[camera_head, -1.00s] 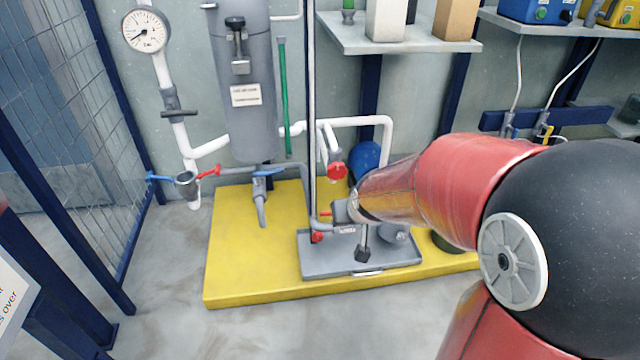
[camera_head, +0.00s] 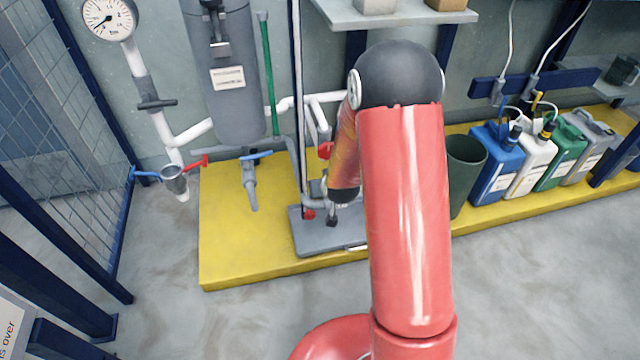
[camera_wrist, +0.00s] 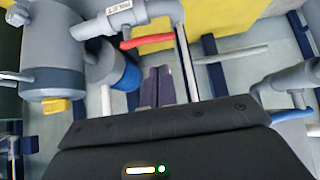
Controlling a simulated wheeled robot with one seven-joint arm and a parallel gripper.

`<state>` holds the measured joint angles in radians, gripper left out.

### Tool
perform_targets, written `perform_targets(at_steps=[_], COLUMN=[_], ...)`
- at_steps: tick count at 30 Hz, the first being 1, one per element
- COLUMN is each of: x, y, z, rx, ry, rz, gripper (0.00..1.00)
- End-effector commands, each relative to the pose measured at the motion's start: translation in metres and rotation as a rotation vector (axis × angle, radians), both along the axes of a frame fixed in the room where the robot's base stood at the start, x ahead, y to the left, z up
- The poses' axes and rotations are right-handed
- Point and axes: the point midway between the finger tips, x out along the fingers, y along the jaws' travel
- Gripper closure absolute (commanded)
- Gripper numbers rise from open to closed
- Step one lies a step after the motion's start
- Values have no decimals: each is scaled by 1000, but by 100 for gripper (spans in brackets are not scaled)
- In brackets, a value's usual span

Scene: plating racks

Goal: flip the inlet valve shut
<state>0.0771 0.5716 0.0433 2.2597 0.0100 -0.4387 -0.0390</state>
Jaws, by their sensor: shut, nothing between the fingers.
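In the wrist view, a grey valve body (camera_wrist: 105,23) carries an upside-down label that appears to read INLET. Its red lever (camera_wrist: 148,41) points right, roughly along the pipe. My gripper (camera_wrist: 158,72) is shut and empty, its fingertips just below the lever in the picture; I cannot tell whether they touch anything.
A chrome pipe (camera_wrist: 187,62) runs close beside my fingers. A grey cylinder body (camera_wrist: 52,50) is at left in the wrist view. Jugs (camera_head: 493,170) stand at right.

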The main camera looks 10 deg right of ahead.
Motion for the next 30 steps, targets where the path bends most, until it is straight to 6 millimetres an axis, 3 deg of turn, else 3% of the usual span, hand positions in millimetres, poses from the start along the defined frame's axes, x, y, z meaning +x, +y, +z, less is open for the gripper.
perform_targets(at_steps=[7, 21, 30], x=[8, 60, 68], y=[0, -1, -1], z=[-10, -66, -73], rx=[0, 1, 0], ry=[2, 2, 1], rz=[0, -1, 0], gripper=[100, 100, 100])
